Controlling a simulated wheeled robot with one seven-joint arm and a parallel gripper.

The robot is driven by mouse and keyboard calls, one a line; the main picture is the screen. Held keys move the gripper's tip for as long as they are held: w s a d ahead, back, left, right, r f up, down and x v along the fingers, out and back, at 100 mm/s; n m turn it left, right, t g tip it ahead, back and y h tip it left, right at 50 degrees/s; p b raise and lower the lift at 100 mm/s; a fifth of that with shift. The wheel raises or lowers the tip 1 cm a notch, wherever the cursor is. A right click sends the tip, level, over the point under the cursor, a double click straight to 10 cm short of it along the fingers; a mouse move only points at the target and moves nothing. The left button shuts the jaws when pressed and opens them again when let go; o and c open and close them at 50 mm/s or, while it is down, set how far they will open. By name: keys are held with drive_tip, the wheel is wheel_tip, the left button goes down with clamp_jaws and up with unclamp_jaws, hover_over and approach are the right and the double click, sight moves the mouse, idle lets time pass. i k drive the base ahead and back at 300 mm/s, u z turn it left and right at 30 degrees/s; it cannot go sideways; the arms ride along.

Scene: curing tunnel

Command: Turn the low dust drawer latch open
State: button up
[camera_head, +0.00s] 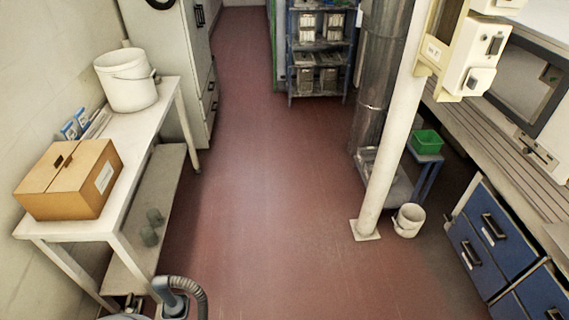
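Blue drawer or cabinet fronts (515,233) with dark handles stand low at the right edge, below the grey slatted conveyor. One dark handle (493,229) is on the upper front, and another dark handle (471,260) is lower and to its left. I cannot tell whether one of these is the dust drawer latch, or whether any latch is open. My gripper is not in view.
A white pillar (393,125) and small white bucket (409,220) stand left of the blue fronts. A white table (150,118) with a cardboard box (70,180) lines the left. A ribbed hose (196,291) is at the bottom. The red floor (265,180) between is clear.

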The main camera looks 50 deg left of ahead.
sight(450, 218)
drive_tip(key=u, duration=2.1)
drive_tip(key=i, duration=3.85)
drive_tip(key=z, duration=2.35)
